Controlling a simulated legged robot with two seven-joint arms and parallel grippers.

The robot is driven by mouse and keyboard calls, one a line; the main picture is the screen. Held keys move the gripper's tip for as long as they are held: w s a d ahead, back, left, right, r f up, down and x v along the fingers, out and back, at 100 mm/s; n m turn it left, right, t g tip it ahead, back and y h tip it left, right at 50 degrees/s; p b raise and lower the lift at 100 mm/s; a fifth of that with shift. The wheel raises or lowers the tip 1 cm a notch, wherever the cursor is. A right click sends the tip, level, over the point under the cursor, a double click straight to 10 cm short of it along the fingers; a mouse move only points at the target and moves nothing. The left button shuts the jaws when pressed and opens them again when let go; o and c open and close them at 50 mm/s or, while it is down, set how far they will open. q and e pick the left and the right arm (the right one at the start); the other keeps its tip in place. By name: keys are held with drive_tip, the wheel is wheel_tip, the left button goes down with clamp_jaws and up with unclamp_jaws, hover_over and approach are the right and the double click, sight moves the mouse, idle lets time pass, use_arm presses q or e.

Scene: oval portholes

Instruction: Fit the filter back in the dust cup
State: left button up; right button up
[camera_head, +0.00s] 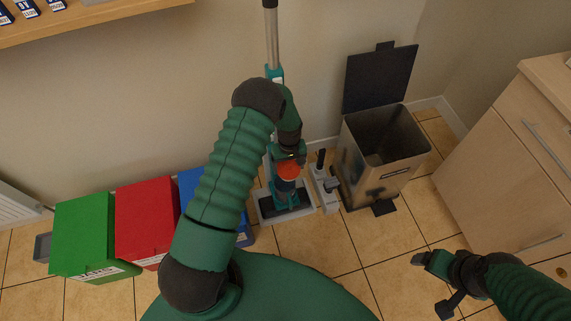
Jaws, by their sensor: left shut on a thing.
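My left gripper (288,159) is at the stick vacuum by the wall, pointing down. It is shut on the orange-red filter (288,170), whose upper part is partly hidden by the gripper. The filter is directly over or in the dust cup (287,186) of the vacuum. I cannot tell from this angle whether it is seated. The vacuum's grey tube (272,40) rises behind my arm. My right gripper (436,283) is open and empty at the lower right, above the floor.
An open-lidded metal bin (385,165) stands right of the vacuum's dock (272,214), with attachments (325,182) between. Green (92,238), red (148,220) and blue boxes stand left. A wooden cabinet (500,170) is at right. The tiled floor between is clear.

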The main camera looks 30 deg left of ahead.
sight(283, 168)
use_arm(q)
drive_tip(key=a+f, duration=0.2)
drive_tip(key=shift+s+f+n, duration=0.4)
drive_tip(key=shift+a+f, duration=0.1)
drive_tip(key=shift+f, duration=0.25)
drive_tip(key=shift+d+f+b, duration=0.5)
drive_tip(key=shift+f+b, duration=0.4)
drive_tip(key=shift+b, duration=0.35)
drive_tip(key=shift+f+b, duration=0.3)
drive_tip(key=shift+f, duration=0.3)
drive_tip(key=shift+a+f, duration=0.1)
drive_tip(key=shift+a, duration=0.15)
use_arm(e)
drive_tip(key=f, duration=0.1)
drive_tip(key=a+f, duration=0.1)
drive_tip(key=shift+a+f, duration=0.2)
drive_tip(key=shift+f, duration=0.1)
use_arm(q)
drive_tip(key=shift+d, duration=0.15)
use_arm(e)
drive_tip(key=shift+d, duration=0.2)
